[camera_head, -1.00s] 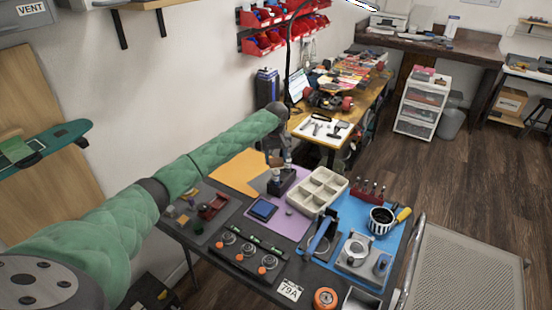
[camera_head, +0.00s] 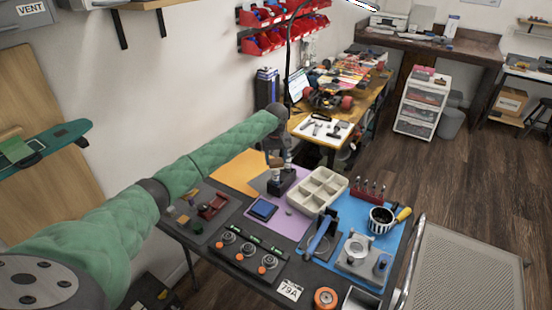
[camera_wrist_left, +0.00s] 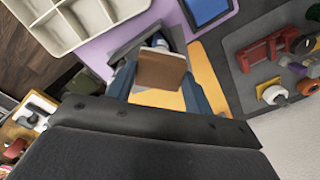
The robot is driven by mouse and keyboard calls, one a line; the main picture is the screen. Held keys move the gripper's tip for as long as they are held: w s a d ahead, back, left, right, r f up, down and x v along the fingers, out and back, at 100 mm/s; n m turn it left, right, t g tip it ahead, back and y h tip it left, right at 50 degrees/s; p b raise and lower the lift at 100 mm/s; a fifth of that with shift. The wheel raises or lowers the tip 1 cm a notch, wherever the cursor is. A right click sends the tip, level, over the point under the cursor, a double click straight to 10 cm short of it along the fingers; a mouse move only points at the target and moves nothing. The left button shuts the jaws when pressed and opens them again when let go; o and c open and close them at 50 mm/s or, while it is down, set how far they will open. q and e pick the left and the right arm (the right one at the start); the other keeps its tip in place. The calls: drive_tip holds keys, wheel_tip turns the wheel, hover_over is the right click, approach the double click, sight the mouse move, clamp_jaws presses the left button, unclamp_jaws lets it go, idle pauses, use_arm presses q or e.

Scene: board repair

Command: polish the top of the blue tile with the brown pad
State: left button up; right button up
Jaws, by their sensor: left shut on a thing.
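The blue tile (camera_head: 263,209) lies flat in a dark frame on the purple mat, and part of it shows at the top of the left wrist view (camera_wrist_left: 207,10). My left gripper (camera_head: 277,158) is over the back of the bench, behind and slightly right of the tile. In the left wrist view its two fingers (camera_wrist_left: 158,88) are shut on the brown pad (camera_wrist_left: 160,70). The pad is above a dark stand (camera_head: 282,182) and apart from the tile; I cannot tell whether it touches the stand. My right gripper is not in view.
A cream compartment tray (camera_head: 317,190) stands right of the stand. Left of the tile is a grey mat with a red vise (camera_head: 213,206) and small blocks. In front are knobs on a dark panel (camera_head: 240,252). A striped cup (camera_head: 381,219) stands on the blue mat.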

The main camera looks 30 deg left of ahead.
sight(276, 161)
use_arm(q)
drive_tip(key=shift+f, duration=0.3)
idle(0.6)
drive_tip(key=shift+s+f+p, duration=0.1)
drive_tip(key=shift+f+p, duration=0.05)
drive_tip(key=shift+p, duration=0.5)
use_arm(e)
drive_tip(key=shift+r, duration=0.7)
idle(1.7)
use_arm(q)
drive_tip(key=shift+r, duration=0.2)
drive_tip(key=shift+r+p, duration=0.8)
drive_tip(key=shift+p, duration=0.2)
drive_tip(key=shift+r+p, duration=1.55)
drive_tip(key=shift+p, duration=0.05)
drive_tip(key=shift+r+p, duration=1.05)
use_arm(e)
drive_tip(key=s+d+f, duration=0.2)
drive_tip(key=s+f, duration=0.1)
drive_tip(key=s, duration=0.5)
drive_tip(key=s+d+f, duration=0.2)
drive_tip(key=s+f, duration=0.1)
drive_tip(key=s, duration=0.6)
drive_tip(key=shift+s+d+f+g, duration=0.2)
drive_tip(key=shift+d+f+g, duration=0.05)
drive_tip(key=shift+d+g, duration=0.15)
